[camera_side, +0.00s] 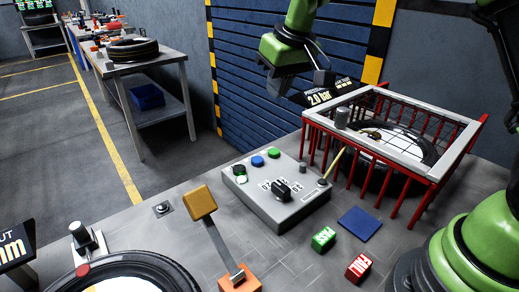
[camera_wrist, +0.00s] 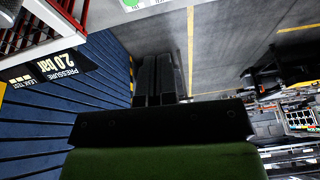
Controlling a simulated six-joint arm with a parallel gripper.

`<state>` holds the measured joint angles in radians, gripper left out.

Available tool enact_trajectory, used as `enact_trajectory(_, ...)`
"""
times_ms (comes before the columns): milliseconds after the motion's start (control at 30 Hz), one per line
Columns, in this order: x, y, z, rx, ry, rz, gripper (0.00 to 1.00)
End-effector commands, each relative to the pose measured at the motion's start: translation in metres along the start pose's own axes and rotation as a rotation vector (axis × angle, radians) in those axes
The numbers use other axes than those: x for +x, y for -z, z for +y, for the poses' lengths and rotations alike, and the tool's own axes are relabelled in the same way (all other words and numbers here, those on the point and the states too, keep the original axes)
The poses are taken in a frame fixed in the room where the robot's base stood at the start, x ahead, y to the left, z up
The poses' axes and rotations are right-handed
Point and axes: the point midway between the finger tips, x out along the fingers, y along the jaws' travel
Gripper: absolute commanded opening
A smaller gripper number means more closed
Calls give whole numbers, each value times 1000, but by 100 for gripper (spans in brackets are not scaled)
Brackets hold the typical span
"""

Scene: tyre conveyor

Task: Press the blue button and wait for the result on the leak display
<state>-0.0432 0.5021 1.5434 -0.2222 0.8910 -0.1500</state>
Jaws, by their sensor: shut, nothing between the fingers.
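The blue button (camera_side: 257,161) sits on a grey control box (camera_side: 275,200), between green buttons. Nothing touches it in the side view. My gripper (camera_side: 323,79) is up above and behind the box, apart from the button. In the wrist view my gripper (camera_wrist: 159,58) has its dark fingers together with nothing between them. The leak display (camera_side: 318,97) is a dark panel partly covered by my gripper and the cage; it reads 2.0 bar. In the wrist view the display (camera_wrist: 58,65) reads PRESSURE 2.0 bar and LEAK TEST, with small yellow marks beside it.
A red-barred cage (camera_side: 400,150) with a tyre (camera_side: 425,150) stands right of the box. The box has a black knob (camera_side: 281,189) and a slanted lever (camera_side: 333,163). PASS (camera_side: 323,239) and FAIL (camera_side: 358,267) blocks lie in front. An orange-headed lever (camera_side: 199,201) stands left.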

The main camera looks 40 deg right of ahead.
Motion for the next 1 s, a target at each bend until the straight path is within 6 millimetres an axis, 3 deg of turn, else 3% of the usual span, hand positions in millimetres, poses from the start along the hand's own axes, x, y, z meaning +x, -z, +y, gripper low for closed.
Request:
enact_trajectory(100,28,7,0,-29,-13,-26,0)
enact_trajectory(200,41,10,0,-45,-20,-37,0)
enact_trajectory(733,51,12,1,-53,-24,-43,0)
enact_trajectory(867,66,11,1,-52,-24,-46,0)
enact_trajectory(1000,93,9,2,-53,-24,-47,0)
